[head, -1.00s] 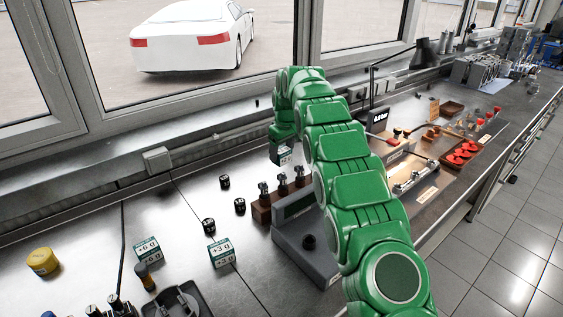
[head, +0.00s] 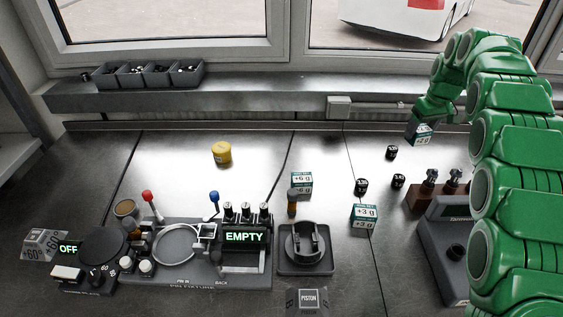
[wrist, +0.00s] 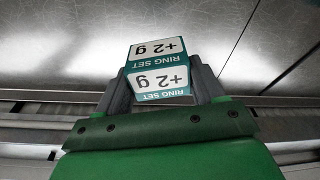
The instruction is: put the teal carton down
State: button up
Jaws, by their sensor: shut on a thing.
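The teal carton (head: 422,134) is a small white-and-teal box. In the wrist view the carton (wrist: 160,78) reads "RING SET +2 g" and sits between the two grey fingers. My gripper (wrist: 160,88) is shut on it. In the head view my gripper (head: 424,120) points down at the right, over the back of the bench near the window ledge. The carton looks held above the bench top; the exact height is hard to tell. Two similar cartons, marked +6 g (head: 302,182) and +3 g (head: 364,216), stand on the bench to the left.
Several small black cylinders, one here (head: 391,152), stand near the carton. A yellow tin (head: 222,152) is farther left. A fixture with an "EMPTY" display (head: 245,237) and a dark cradle (head: 306,250) are at the front. The bench between tin and ledge is clear.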

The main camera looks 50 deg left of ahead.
jog(key=s+a+r+n, duration=0.1)
jog(key=s+a+n, duration=0.1)
jog(key=s+a, duration=0.75)
jog(key=s+a+n, duration=0.2)
jog(key=s+a, duration=0.3)
jog(key=s, duration=1)
jog(key=s+a+r+n, duration=0.1)
jog(key=s+a+n, duration=0.1)
jog(key=s+a, duration=0.75)
jog(key=shift+g, duration=0.4)
jog(key=shift+w+a+f, duration=0.9)
jog(key=shift+a+f, duration=0.5)
jog(key=shift+f, duration=0.2)
jog(key=shift+w+a+f, duration=0.9)
jog(key=shift+a+f, duration=0.5)
jog(key=shift+f, duration=0.25)
jog(key=shift+w+a+f, duration=0.9)
jog(key=shift+a+f, duration=0.5)
jog(key=shift+f, duration=0.2)
jog(key=shift+f, duration=0.2)
jog(key=shift+w+a+f, duration=0.1)
jog(key=shift+a, duration=0.05)
jog(key=shift+f, duration=1.55)
jog(key=o, duration=1)
